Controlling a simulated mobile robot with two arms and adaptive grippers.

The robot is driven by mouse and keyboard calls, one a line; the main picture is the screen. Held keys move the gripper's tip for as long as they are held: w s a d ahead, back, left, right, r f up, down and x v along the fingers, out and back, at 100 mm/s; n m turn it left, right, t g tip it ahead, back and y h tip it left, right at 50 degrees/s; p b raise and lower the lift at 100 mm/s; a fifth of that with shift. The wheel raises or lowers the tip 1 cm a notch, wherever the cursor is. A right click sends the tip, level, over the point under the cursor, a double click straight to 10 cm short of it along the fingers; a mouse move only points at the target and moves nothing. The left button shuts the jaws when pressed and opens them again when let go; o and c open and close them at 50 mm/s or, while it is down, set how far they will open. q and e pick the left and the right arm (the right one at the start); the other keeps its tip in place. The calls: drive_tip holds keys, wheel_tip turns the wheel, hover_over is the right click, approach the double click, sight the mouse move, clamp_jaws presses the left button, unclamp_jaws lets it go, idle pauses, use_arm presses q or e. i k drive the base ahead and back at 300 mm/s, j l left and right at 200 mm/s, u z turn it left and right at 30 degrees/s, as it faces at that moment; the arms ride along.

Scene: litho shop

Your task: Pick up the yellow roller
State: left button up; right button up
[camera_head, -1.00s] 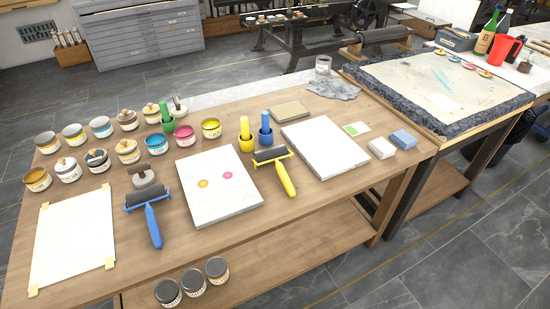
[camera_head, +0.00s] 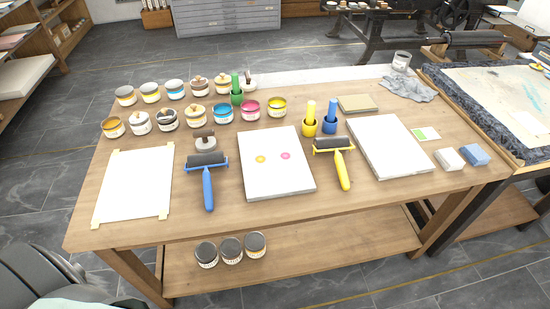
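The yellow roller (camera_head: 341,168) lies on the wooden table (camera_head: 330,213), between two pale stone slabs. Its dark cylinder points to the back and its yellow handle points toward the front edge. A blue roller (camera_head: 208,185) lies further left, its handle also toward the front. Neither of my grippers shows in the view. A grey curved shape at the lower left corner seems to be a part of me.
A slab with yellow and pink ink dots (camera_head: 272,182) is left of the yellow roller; a blank slab (camera_head: 392,148) is right of it. Ink tins (camera_head: 222,113) and two cups (camera_head: 310,127) stand behind. More tins (camera_head: 231,249) sit on the lower shelf.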

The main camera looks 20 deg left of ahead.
sight(341, 170)
drive_tip(key=z, duration=0.35)
drive_tip(key=k+j+z, duration=0.1)
drive_tip(key=j+z, duration=0.35)
drive_tip(key=k+j+z, duration=0.1)
drive_tip(key=z, duration=0.35)
drive_tip(key=k+j+z, duration=0.2)
drive_tip(key=j+z, duration=0.25)
drive_tip(key=k+j, duration=0.25)
